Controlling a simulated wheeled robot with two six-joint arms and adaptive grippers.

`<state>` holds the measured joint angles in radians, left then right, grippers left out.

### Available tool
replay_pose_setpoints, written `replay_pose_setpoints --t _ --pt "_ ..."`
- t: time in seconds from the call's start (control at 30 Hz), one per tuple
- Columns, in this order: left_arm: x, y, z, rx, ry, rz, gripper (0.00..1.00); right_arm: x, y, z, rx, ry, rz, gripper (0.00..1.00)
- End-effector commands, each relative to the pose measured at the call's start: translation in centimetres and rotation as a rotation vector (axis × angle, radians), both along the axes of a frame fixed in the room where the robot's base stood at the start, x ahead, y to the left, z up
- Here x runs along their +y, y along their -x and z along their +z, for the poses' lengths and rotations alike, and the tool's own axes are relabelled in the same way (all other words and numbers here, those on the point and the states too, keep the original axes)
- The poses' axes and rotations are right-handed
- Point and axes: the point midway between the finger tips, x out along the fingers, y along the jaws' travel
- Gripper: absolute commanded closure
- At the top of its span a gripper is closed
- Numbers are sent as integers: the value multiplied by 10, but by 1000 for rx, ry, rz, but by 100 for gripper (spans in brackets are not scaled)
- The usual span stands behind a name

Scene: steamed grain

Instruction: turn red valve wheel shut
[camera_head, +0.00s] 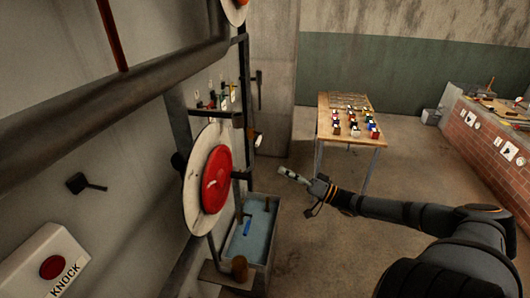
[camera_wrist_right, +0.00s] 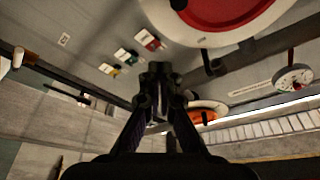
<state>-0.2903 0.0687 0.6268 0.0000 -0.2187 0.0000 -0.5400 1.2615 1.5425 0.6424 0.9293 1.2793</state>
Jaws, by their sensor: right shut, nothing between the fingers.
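The red valve wheel (camera_head: 216,180) shows as a large red disc in front of a round white plate (camera_head: 192,190) on the wall side, left of centre in the head view. In the right wrist view, part of the red wheel (camera_wrist_right: 215,10) shows at the top edge, cut off by the frame. My right gripper (camera_head: 284,172) is shut and empty, out to the right of the wheel and apart from it. Its closed fingers (camera_wrist_right: 160,72) show in the middle of the wrist view, below the wheel. My left gripper is not in view.
A blue basin (camera_head: 246,246) stands below and right of the wheel. A thick pipe (camera_head: 110,100) crosses the upper left. A white KNOCK box (camera_head: 38,262) is at lower left. A wooden table (camera_head: 340,104) with small coloured items stands behind. Open floor lies around my right arm.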

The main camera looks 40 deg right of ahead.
Motion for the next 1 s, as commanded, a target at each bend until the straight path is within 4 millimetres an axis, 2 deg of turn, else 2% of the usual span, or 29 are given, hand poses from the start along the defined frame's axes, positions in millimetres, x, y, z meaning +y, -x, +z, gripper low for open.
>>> replay_pose_setpoints --t 0.13,0.23,0.47,0.57,0.77,0.8,1.0 --pt "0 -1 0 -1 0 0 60 -2 2 -1 15 -43 5 100" --pt "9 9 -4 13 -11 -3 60 1 -3 -1 11 -42 5 100" --pt "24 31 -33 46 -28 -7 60 19 -38 5 3 -41 5 100" --pt "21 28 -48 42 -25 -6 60 29 -57 10 3 -40 5 100" --pt "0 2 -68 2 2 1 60 44 -88 22 2 -40 2 100" --pt "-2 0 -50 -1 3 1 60 48 -82 22 14 -42 3 100" --pt "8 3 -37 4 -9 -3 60 61 -70 1 14 -40 3 100"
